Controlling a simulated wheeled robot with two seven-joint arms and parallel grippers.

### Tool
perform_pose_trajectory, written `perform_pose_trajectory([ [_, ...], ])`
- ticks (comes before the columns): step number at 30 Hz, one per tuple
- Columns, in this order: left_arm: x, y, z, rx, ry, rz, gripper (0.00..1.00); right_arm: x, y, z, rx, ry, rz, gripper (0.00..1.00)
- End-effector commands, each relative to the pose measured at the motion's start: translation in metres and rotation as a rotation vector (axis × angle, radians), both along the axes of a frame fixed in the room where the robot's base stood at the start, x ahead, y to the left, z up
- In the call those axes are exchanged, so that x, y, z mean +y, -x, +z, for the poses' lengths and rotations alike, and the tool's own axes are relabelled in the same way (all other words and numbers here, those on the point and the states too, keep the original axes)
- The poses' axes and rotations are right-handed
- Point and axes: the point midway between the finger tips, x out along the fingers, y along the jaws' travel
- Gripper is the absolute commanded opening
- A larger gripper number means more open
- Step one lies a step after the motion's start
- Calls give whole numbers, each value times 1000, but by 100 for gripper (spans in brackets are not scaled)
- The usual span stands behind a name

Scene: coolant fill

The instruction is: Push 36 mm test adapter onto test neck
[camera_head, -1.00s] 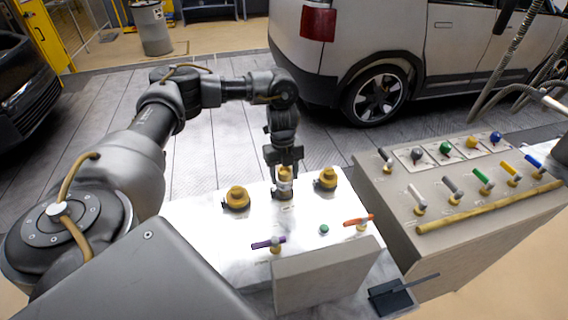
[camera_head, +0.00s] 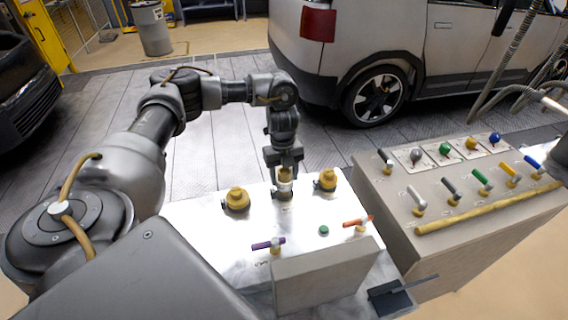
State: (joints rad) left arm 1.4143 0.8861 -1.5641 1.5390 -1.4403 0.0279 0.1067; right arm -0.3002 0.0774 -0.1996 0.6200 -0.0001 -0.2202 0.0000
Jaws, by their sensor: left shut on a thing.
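My left gripper (camera_head: 285,168) points down over the silver bench top (camera_head: 200,262) and is shut on the test adapter (camera_head: 284,186), a small piece with a pale band and a yellowish upper part. The adapter stands upright between two yellow-brown capped fittings, one on the left (camera_head: 237,198) and one on the right (camera_head: 326,179). A grey, neck-like base (camera_head: 284,196) shows directly under the adapter. I cannot tell how far the adapter sits over it. My right gripper is not in view.
A purple-handled valve (camera_head: 268,243), a green button (camera_head: 323,230) and an orange-handled valve (camera_head: 357,222) sit along the bench front. A grey console (camera_head: 395,215) with several coloured levers and knobs stands on the right. A parked van (camera_head: 400,50) is behind.

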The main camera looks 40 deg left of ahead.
Motion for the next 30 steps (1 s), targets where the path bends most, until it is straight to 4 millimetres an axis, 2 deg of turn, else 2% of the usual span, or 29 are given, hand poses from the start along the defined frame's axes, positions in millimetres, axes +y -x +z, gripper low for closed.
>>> perform_pose_trajectory([
  [30,0,0,1,0,0,0,26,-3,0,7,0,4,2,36],
])
